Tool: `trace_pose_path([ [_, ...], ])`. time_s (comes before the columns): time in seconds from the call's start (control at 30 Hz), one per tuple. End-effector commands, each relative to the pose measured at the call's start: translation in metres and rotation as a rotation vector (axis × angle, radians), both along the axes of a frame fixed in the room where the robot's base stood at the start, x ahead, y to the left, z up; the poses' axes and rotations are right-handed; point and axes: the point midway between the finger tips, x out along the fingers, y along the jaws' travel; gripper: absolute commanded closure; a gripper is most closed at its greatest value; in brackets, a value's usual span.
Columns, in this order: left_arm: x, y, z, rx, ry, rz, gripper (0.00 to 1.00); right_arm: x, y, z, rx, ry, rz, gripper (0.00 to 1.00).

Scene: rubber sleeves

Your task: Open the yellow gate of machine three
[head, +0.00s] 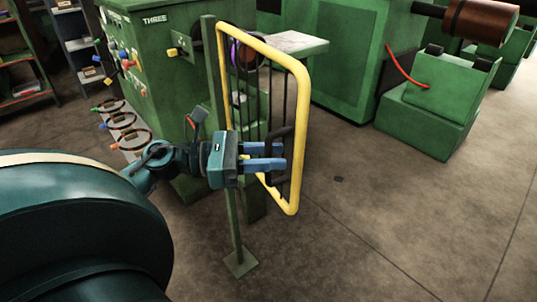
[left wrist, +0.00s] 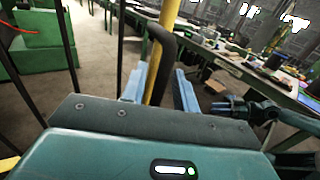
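The yellow gate (head: 304,110) is a yellow tube frame with dark vertical bars, beside a green post (head: 231,215) in front of green machine three (head: 149,60). A black handle (head: 286,133) sits near its right upright. My left gripper (head: 266,157) is at the handle, its blue fingers apart. In the left wrist view, the black handle (left wrist: 163,40) and a yellow gate bar (left wrist: 160,75) show between the spread fingers (left wrist: 160,88). I cannot tell whether they touch. My right gripper (left wrist: 228,105) shows small in the left wrist view, with its finger gap unclear.
Machine three carries a yellow knob (head: 173,52) and several coloured hooks on its left side. Other green machines (head: 430,115) stand behind right. Shelves (head: 22,70) stand at the left. A long cluttered bench (left wrist: 235,68) shows in the left wrist view.

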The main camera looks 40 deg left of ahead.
Motion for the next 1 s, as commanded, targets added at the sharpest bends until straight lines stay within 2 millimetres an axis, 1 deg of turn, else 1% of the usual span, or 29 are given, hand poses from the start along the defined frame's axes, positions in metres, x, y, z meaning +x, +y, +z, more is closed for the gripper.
trace_pose_path([
  [0.17,-0.001,0.001,0.0,0.0,0.0,0.001,0.71,0.0,0.0,-0.001,0.0,0.001,0.0,0.64],
  [0.27,-0.004,0.005,-0.001,-0.001,0.001,0.001,0.71,0.0,0.0,-0.002,0.001,0.001,0.001,0.64],
  [0.33,-0.01,0.012,-0.002,-0.001,0.001,0.004,0.71,0.0,0.0,-0.004,0.003,0.002,0.001,0.64],
  [0.47,-0.026,0.029,-0.003,-0.001,0.002,0.006,0.71,-0.001,0.001,-0.008,0.011,0.005,-0.001,0.64],
  [0.7,-0.062,0.069,-0.002,-0.002,0.001,0.006,0.71,0.0,0.002,-0.011,0.025,-0.001,-0.004,0.64],
  [0.83,-0.077,0.085,-0.001,-0.001,0.001,0.004,0.71,0.001,0.001,-0.009,0.028,-0.011,-0.005,0.64],
  [1.0,-0.087,0.096,-0.001,0.001,0.001,0.001,0.71,-0.001,0.0,-0.009,0.027,-0.011,-0.009,0.64],
])
